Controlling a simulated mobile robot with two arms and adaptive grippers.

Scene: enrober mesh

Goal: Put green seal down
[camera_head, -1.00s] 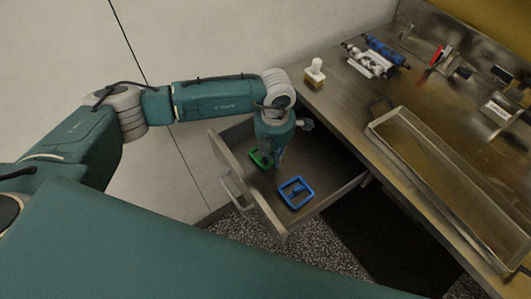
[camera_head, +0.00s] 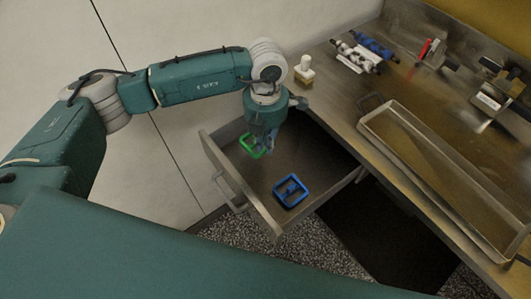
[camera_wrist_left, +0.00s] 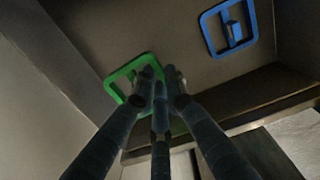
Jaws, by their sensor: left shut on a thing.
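The green seal (camera_head: 249,148) is a square green frame. My left gripper (camera_head: 264,150) is shut on it, over the left part of the open drawer (camera_head: 318,160). In the left wrist view, the green seal (camera_wrist_left: 117,88) shows between and beyond the fingertips (camera_wrist_left: 160,84), which hide part of it. I cannot tell whether the seal touches the drawer floor. A blue square seal (camera_head: 291,191) lies on the drawer floor nearer the drawer's front; it also shows in the left wrist view (camera_wrist_left: 209,34). My right gripper is not in view.
The metal counter (camera_head: 340,100) stands right of the drawer. It bears a white stamp-like block (camera_head: 304,72), white and blue rollers (camera_head: 358,55) and a long shallow metal tray (camera_head: 400,165).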

